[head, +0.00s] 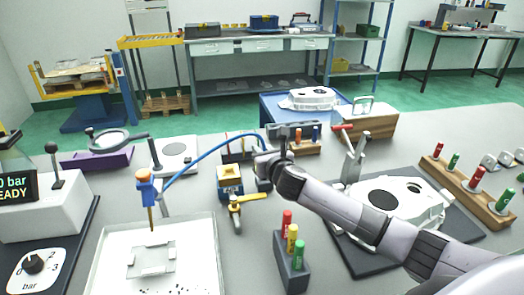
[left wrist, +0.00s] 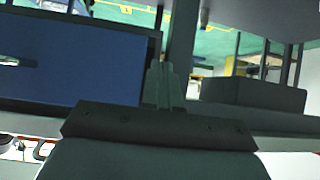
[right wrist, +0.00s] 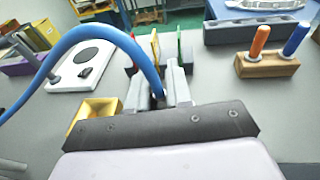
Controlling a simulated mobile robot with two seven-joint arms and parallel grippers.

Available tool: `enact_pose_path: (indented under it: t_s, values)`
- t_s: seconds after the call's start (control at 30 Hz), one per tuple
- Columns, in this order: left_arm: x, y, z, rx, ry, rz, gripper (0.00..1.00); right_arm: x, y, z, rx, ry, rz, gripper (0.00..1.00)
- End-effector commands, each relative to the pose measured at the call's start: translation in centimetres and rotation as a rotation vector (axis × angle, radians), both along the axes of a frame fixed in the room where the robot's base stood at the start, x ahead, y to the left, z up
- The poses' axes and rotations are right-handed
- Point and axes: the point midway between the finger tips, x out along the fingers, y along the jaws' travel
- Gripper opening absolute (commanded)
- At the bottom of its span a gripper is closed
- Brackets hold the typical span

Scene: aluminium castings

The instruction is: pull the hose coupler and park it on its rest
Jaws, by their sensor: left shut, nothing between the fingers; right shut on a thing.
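A blue hose (head: 205,153) runs from an upright orange-and-blue tool (head: 147,188) to my right gripper (head: 263,163). In the right wrist view the hose (right wrist: 105,34) arches down to the closed fingers (right wrist: 160,88). My right gripper is shut on the hose-end coupler, which the fingers mostly hide. A yellow open-topped block (head: 230,179) stands just left of the gripper; it also shows in the right wrist view (right wrist: 83,122). I cannot tell which piece is the coupler's rest. My left gripper (left wrist: 165,85) is shut and empty, away from the hose, and shows only in its wrist view.
A brass valve with a yellow handle (head: 236,208) stands in front of the block. A slotted rack (head: 238,156) is behind it. A dark holder with coloured pegs (head: 292,268) stands near the front. A white tray (head: 207,250) lies left; a casting (head: 385,205) lies right.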

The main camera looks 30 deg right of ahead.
Motion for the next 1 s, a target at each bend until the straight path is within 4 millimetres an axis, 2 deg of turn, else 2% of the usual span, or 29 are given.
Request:
enact_pose_path:
  t_s: [1.0]
  values:
    - [0.0, 0.0, -1.5, 0.000, 0.000, 0.000, 0.00, 0.0, 0.1, -2.7, -0.001, 0.000, 0.001, 0.00]
